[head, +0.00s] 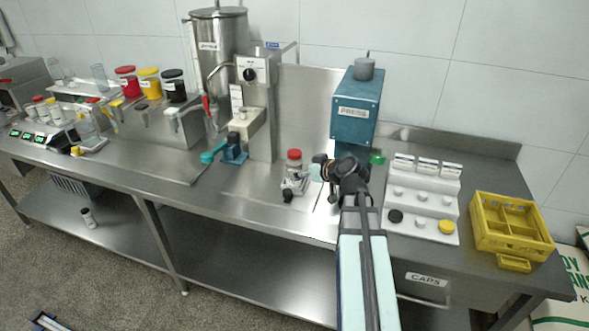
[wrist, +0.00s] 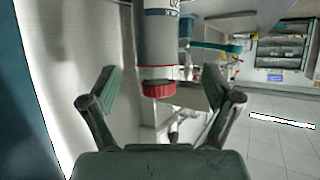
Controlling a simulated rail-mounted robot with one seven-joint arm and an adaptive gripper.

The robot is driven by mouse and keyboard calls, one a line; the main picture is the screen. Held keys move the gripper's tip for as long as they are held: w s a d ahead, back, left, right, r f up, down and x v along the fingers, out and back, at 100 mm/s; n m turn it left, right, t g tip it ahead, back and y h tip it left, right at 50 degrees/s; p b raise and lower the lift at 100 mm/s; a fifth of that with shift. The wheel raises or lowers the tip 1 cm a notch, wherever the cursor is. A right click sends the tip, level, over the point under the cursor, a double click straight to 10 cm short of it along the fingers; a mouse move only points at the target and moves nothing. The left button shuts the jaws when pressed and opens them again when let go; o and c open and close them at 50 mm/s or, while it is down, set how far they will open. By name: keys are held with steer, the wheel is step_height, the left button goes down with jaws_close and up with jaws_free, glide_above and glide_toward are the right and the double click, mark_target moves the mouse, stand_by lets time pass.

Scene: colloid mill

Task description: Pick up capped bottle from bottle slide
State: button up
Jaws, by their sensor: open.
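The capped bottle (head: 294,161) has a red cap and a clear-to-grey body with a label. It stands on the small bottle slide (head: 297,186) at the middle of the bench. My gripper (head: 318,172) is just to the right of the bottle in the head view. In the wrist view the bottle (wrist: 160,42) appears cap-down from the top edge, with its red cap (wrist: 159,88) in line with the gap between the fingers. My gripper (wrist: 163,84) is open, one finger on each side, and holds nothing. Whether the fingers overlap the bottle in depth is unclear.
The blue press (head: 357,108) stands close behind my gripper. A white cap rack (head: 424,196) and a yellow crate (head: 510,228) are to the right. The teal-handled device (head: 233,151) and the steel mill (head: 262,110) are to the left.

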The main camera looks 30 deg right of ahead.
mark_target(300, 166)
steer(key=shift+w+a+f, duration=0.15)
steer(key=shift+w+f, duration=0.1)
steer(key=shift+w, duration=0.3)
steer(key=shift+d+p+x, duration=0.15)
steer(key=shift+p+x, duration=0.45)
steer(key=shift+x, duration=0.55)
steer(key=shift+d+p+x, duration=0.1)
steer(key=shift+p+x, duration=0.45)
steer(key=shift+x, duration=0.55)
steer(key=shift+w+a+f, duration=0.1)
steer(key=shift+w+f, duration=0.2)
steer(key=c, duration=1.4)
